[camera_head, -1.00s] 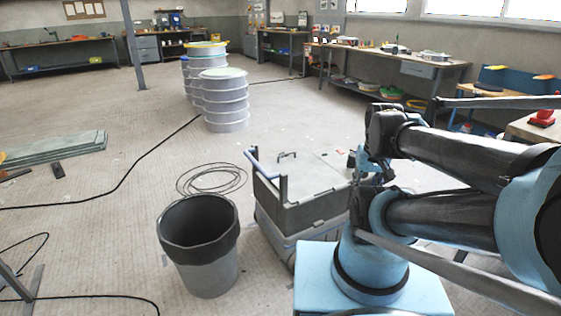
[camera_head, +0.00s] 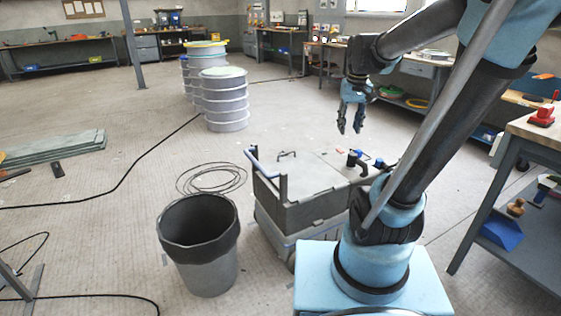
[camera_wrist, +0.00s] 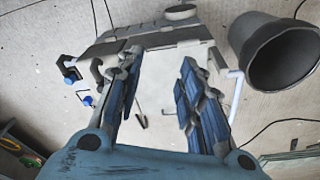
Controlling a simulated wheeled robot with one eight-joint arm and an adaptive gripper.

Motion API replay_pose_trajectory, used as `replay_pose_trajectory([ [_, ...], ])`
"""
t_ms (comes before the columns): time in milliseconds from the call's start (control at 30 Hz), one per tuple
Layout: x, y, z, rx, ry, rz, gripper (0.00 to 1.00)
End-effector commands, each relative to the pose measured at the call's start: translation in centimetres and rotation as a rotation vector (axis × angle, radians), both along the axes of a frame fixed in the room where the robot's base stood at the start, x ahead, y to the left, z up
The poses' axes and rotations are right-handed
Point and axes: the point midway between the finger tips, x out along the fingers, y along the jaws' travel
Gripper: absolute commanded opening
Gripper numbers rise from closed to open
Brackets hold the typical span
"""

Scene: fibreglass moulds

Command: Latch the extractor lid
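The extractor (camera_head: 300,213) is a grey wheeled box with a blue push handle (camera_head: 255,165), in the middle of the head view. Its lid (camera_head: 315,173) lies flat on top and looks closed. A small wire handle (camera_head: 287,155) stands on the lid. My gripper (camera_head: 350,130) is raised above the lid's right far side, pointing down, open and empty. In the wrist view the lid (camera_wrist: 155,85) shows between the two spread fingers (camera_wrist: 155,105). Black fittings with blue knobs (camera_wrist: 75,80) sit beside the lid. I cannot tell the latch state.
A grey bin (camera_head: 205,265) stands left of the extractor; it also shows in the wrist view (camera_wrist: 275,50). A coiled cable (camera_head: 212,180) lies on the floor behind the bin. A workbench (camera_head: 520,130) stands at the right. Stacked drums (camera_head: 225,100) stand further back.

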Motion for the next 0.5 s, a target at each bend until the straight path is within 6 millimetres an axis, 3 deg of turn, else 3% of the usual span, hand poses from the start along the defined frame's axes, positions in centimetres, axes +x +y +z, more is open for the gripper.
replay_pose_trajectory([
  [233,7.5,2.2,1.7,-0.004,0.017,0.051,0.35],
  [500,15.5,5.1,1.9,-0.01,0.036,0.107,0.35],
])
